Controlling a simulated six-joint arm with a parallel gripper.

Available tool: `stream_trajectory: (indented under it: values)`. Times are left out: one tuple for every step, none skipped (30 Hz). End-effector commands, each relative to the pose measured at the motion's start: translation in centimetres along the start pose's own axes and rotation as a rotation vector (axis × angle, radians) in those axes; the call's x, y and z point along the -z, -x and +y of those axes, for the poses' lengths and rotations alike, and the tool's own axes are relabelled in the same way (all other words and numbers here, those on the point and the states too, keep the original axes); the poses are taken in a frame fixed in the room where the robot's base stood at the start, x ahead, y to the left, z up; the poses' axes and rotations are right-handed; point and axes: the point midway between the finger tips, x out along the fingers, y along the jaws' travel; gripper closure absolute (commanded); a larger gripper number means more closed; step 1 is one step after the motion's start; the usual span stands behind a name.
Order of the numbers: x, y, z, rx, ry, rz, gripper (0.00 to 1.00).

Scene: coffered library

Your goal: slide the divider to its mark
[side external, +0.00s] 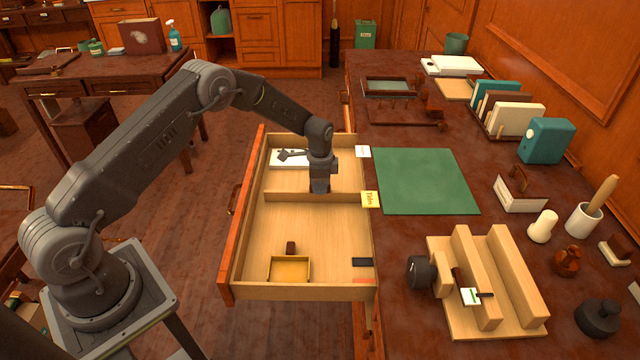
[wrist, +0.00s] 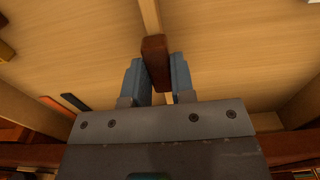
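The divider (side external: 285,196) is a thin pale wooden strip standing across the open drawer (side external: 247,240). In the wrist view the divider (wrist: 150,15) runs from the top down to a dark brown block (wrist: 156,62) on it. My gripper (side external: 320,190) is low over the divider, right of its middle. In the wrist view my gripper (wrist: 158,80) has a blue-grey finger on each side of the brown block, close against it. A yellow written label (side external: 370,199) sits at the drawer's right rim, near the divider's right end. A white label (side external: 363,152) is farther back on that rim.
The drawer's back part holds a white tray (side external: 288,159) with a dark item. The floor between is clear.

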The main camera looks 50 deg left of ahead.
Motion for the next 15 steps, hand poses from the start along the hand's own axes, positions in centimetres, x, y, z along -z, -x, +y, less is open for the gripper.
stream_trajectory:
  values:
    - [0.0, 0.01, 0.0, 0.0, 0.0, 0.0, 0.83]
    - [0.0, 0.02, 0.0, 0.0, 0.0, 0.0, 0.86]
    - [0.0, 0.02, 0.0, 0.0, 0.0, 0.0, 0.89]
    - [0.0, 0.02, 0.0, 0.0, 0.0, 0.0, 0.92]
    - [0.0, 0.02, 0.0, 0.0, 0.0, 0.0, 0.95]
    - [0.0, 0.02, 0.0, 0.0, 0.0, 0.0, 0.99]
    - [0.0, 0.02, 0.0, 0.0, 0.0, 0.0, 1.0]
    - [0.0, 0.03, 0.0, 0.0, 0.0, 0.0, 1.0]
    - [0.0, 0.03, 0.0, 0.0, 0.0, 0.0, 1.0]
    - [0.0, 0.03, 0.0, 0.0, 0.0, 0.0, 1.0]
    - [0.0, 0.03, 0.0, 0.0, 0.0, 0.0, 1.0]
    - [0.0, 0.03, 0.0, 0.0, 0.0, 0.0, 1.0]
    - [0.0, 0.03, 0.0, 0.0, 0.0, 0.0, 1.0]
    - [0.0, 0.03, 0.01, 0.0, 0.0, 0.0, 1.0]
    - [0.01, 0.04, 0.1, 0.0, 0.0, 0.0, 1.0]
